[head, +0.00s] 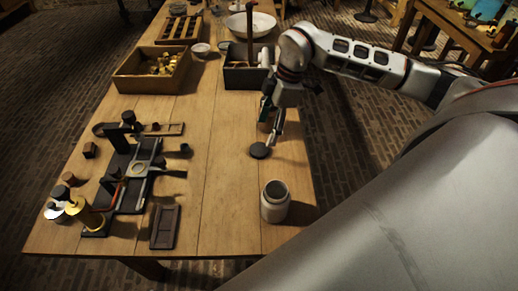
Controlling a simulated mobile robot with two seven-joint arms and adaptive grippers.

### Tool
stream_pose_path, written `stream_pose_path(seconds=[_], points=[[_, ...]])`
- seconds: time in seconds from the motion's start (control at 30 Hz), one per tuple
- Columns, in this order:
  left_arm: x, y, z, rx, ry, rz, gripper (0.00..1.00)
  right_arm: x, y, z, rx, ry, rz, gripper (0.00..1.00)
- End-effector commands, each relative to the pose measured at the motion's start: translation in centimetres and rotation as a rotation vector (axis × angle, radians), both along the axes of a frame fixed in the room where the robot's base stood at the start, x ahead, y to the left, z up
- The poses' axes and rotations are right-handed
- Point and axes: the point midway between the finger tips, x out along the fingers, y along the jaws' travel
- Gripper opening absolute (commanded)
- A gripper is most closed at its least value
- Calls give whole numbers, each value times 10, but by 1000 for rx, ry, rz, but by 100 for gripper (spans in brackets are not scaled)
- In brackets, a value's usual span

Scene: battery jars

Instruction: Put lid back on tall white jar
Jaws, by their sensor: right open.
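The white jar (275,203) stands upright and uncovered near the front right of the wooden table, its dark mouth facing up. A dark round lid (259,150) lies on the table behind the jar, a little to its left. My right gripper (272,142) points down at the lid's right side, with its fingers open. I cannot tell whether a fingertip touches the lid. Part of another jar-like thing behind the gripper is mostly hidden. My left gripper is not in view.
A black device (133,172) with small parts around it covers the left of the table. A small brown tray (165,227) lies at the front. Wooden boxes (151,69) stand further back. The table's middle, left of the lid, is clear.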

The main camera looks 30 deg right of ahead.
Motion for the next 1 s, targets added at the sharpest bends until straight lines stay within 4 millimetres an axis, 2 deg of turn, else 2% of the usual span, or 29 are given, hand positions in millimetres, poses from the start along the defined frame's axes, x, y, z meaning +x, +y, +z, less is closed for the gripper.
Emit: stream_pose_path(seconds=[0.2, 0.57, 0.9, 1.0], points=[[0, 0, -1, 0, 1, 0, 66, 1, 5, -20, -1, 1, 1, 62], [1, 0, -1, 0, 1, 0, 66, 1, 7, -24, 1, 2, 1, 62], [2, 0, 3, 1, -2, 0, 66, 2, 20, -66, 1, 4, 1, 62], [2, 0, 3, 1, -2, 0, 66, 3, 21, -71, 1, 2, 1, 62]])
